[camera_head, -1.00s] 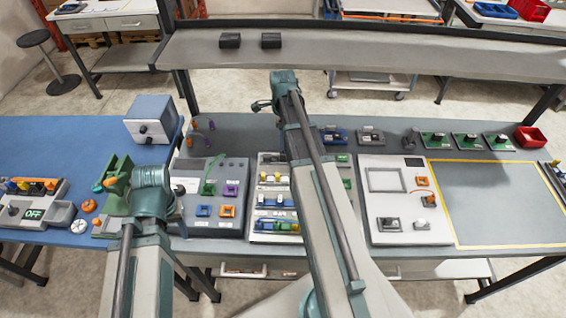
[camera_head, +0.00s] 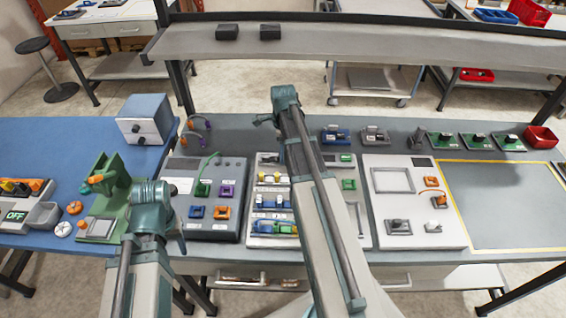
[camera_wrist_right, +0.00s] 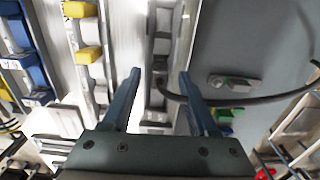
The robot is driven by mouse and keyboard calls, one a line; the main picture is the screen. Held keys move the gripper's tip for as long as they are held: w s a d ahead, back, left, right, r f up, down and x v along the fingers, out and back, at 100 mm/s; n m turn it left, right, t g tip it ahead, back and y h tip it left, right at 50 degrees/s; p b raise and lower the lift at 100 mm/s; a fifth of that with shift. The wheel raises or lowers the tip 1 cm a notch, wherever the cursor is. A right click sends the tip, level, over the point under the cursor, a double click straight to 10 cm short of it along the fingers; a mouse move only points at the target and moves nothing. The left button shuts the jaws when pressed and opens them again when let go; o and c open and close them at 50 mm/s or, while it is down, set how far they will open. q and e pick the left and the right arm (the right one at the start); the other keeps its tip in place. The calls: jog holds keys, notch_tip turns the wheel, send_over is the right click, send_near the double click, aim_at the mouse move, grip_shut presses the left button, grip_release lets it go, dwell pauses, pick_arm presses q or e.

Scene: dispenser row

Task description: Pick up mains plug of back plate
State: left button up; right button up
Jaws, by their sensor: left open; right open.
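Past the fingertips runs a pale strip with dark square parts (camera_wrist_right: 163,48). A black cable (camera_wrist_right: 245,102) starts by the strip and curves right, behind the right finger. I cannot tell which part is the mains plug or the back plate. In the head view my right gripper (camera_head: 264,121) is at the far end of the arm over the bench, small and partly hidden. My left gripper (camera_head: 177,237) is low at the left, mostly hidden by its own arm.
A dark panel (camera_head: 230,170) with coloured sockets and a white panel (camera_head: 385,215) lie on the bench. A blue-grey box (camera_head: 147,118) and a green stand (camera_head: 112,180) are at left. A red bin (camera_head: 540,139) is at right. The yellow-outlined area (camera_head: 505,205) is clear.

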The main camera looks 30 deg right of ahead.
jog(key=shift+f, duration=0.6)
pick_arm(q)
jog(key=shift+f, duration=0.45)
pick_arm(e)
jog(key=shift+r, duration=0.1)
grip_shut()
jog(key=shift+r, duration=0.1)
pick_arm(q)
notch_tip(320, 180, up, 10)
jog(key=p, duration=1)
pick_arm(e)
notch_tip(320, 180, up, 10)
jog(key=shift+f, duration=0.1)
pick_arm(q)
jog(key=shift+r+p, duration=0.95)
jog(key=shift+r, duration=0.05)
pick_arm(e)
jog(key=shift+r, duration=1.05)
pick_arm(q)
notch_tip(320, 180, up, 3)
jog(key=p, duration=0.3)
pick_arm(e)
notch_tip(320, 180, up, 3)
jog(key=shift+f, duration=0.1)
